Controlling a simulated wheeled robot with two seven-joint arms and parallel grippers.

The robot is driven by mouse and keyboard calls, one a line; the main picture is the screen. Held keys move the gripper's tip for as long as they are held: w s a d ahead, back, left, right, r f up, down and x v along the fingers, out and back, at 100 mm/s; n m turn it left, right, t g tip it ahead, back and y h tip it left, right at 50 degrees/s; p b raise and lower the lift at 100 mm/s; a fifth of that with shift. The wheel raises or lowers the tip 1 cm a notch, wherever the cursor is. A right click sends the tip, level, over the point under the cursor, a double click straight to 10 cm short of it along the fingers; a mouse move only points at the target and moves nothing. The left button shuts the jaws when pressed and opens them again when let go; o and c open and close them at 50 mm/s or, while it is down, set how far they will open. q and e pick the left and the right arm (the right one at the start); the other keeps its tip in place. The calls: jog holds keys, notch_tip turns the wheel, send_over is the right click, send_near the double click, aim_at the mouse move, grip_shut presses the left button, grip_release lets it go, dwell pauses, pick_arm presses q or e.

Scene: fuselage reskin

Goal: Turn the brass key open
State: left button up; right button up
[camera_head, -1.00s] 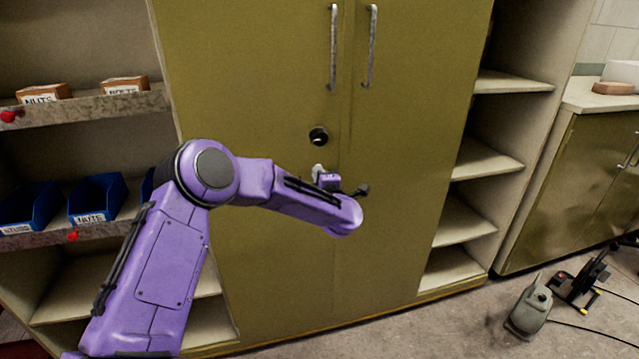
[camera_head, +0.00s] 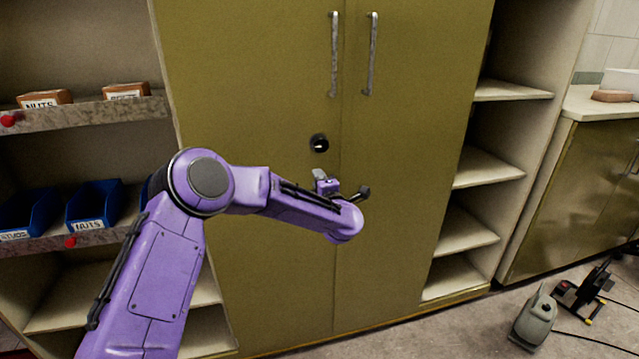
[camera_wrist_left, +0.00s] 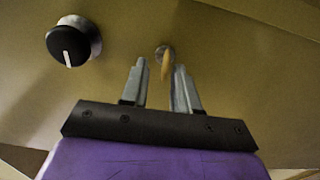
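The brass key (camera_wrist_left: 166,64) sticks out of a small round metal lock in the olive cabinet door, in the left wrist view. My left gripper (camera_wrist_left: 160,74) points at the door with one finger on each side of the key. The fingers are apart. The key is close to the right-hand finger, and a gap shows on its left; I cannot tell whether it touches. In the head view my left gripper (camera_head: 321,177) is just below the black knob, and my wrist hides the key. My right gripper is not in view.
A black round knob (camera_wrist_left: 70,44) with a white mark is left of the key; the head view shows it too (camera_head: 319,143). Two upright handles (camera_head: 334,55) are above. Shelves with blue bins (camera_head: 95,204) stand left, open shelves (camera_head: 488,167) right.

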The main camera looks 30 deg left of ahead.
pick_arm(q)
jog(key=shift+f, duration=0.15)
jog(key=b+v, duration=0.1)
jog(key=v, duration=0.9)
jog(key=shift+s+d, duration=0.15)
jog(key=shift+s, duration=0.05)
